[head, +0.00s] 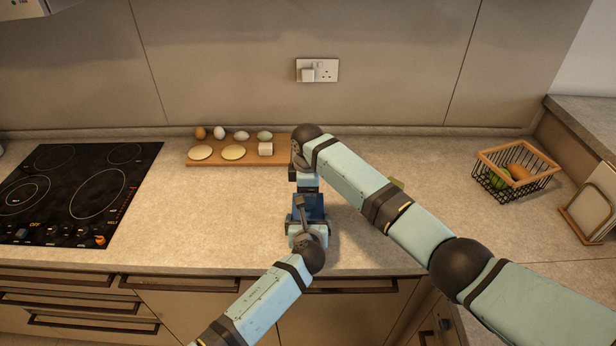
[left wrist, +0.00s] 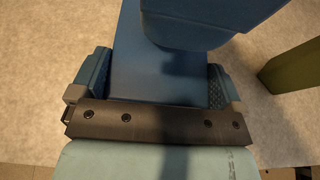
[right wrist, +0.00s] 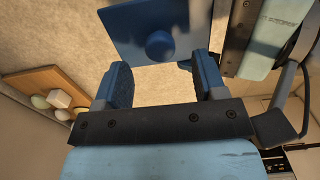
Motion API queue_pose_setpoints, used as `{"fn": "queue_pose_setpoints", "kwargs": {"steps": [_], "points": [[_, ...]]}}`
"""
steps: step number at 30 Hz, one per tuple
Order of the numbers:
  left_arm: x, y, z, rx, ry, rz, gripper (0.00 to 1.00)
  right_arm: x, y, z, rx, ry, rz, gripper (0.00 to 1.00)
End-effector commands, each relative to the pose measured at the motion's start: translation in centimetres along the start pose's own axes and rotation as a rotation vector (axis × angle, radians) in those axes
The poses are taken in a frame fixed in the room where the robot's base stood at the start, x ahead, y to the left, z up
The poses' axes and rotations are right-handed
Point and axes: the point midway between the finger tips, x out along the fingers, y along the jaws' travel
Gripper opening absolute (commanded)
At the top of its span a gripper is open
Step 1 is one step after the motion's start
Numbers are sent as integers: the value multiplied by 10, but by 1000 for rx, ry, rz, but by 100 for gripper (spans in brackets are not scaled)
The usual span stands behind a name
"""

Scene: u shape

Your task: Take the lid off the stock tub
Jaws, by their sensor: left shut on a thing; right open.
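The stock tub is a blue box on the counter, and its body (left wrist: 155,70) shows in the left wrist view between the fingers of my left gripper (left wrist: 155,85). That gripper is shut on the tub. It shows low in the middle of the head view (head: 307,217). The blue square lid (right wrist: 125,30) with a round knob (right wrist: 160,45) shows in the right wrist view. My right gripper (right wrist: 163,75) is open, with the knob just beyond its fingertips and no visible contact. The right arm partly hides the tub in the head view (head: 314,205).
A wooden board (head: 218,159) with eggs and pale round pieces lies behind to the left. A black hob (head: 75,190) is at the left. A wire basket (head: 515,170) with produce stands at the right. An olive-green block (left wrist: 295,70) stands near the tub. Counter left of the tub is clear.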

Motion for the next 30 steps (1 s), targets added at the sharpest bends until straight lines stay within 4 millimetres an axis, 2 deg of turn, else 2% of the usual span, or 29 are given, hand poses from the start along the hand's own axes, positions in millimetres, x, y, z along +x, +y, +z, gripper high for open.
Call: {"fn": "queue_pose_setpoints", "kwargs": {"steps": [3, 9, 20, 27, 28, 30], "points": [[0, 0, 0, 0, 1, 0, 51, 21, -1, 0, 0, -1, -3, 65], [0, 0, -1, 0, 1, 0, 51, 40, 0, 0, 0, 0, -1, 65], [0, 0, -1, 0, 1, 0, 51, 45, 0, 0, 1, -1, 0, 65], [0, 0, -1, 0, 1, 0, 51, 45, 0, 0, 1, 0, 0, 12], [0, 0, -1, 0, 1, 0, 51, 45, 0, 0, 1, 0, 0, 6], [0, 0, -1, 0, 1, 0, 51, 45, 0, 0, 1, 0, 0, 6]]}}
